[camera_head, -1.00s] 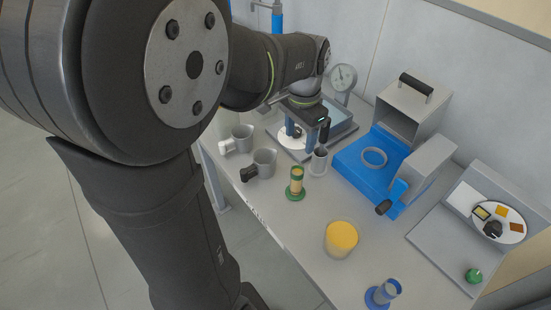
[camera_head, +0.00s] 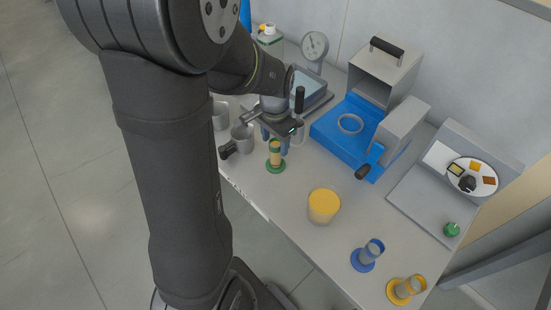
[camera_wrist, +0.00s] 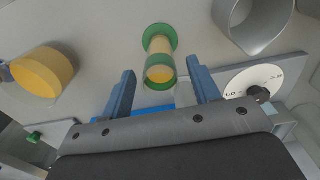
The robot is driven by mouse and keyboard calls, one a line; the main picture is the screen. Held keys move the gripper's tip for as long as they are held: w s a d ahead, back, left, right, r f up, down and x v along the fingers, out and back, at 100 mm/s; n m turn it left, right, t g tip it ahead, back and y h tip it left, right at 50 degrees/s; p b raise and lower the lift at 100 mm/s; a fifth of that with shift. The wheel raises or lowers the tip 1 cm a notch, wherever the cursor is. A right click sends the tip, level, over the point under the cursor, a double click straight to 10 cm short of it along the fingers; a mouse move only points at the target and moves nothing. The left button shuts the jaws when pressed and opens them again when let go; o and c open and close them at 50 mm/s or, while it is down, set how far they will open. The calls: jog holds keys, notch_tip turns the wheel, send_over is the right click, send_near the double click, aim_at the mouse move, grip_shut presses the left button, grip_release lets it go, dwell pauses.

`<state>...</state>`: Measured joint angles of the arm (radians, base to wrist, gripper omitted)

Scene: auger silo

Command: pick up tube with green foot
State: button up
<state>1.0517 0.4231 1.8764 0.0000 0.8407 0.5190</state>
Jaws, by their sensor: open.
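The tube with the green foot (camera_head: 275,152) stands upright on the table near its front edge, with yellowish material inside. In the wrist view the tube (camera_wrist: 159,62) shows its round green foot at the top and its green rim nearer to me. My gripper (camera_wrist: 160,80) is open, with its blue fingers to the left and right of the tube's near end. Whether the fingertips reach level with the tube I cannot tell. In the head view my gripper (camera_head: 272,135) is just behind the tube and partly hidden by my wrist.
A jar with yellow contents (camera_head: 323,206) stands right of the tube. Grey mugs (camera_head: 241,138) stand to its left. A blue device (camera_head: 345,140) is behind. Tubes with a blue foot (camera_head: 368,254) and a yellow foot (camera_head: 406,289) stand at the front right.

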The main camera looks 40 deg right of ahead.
jog(key=shift+d+f, duration=0.1)
jog(key=shift+f, duration=2.25)
jog(key=c, duration=1.2)
jog(key=shift+o, duration=0.2)
jog(key=shift+r, duration=0.3)
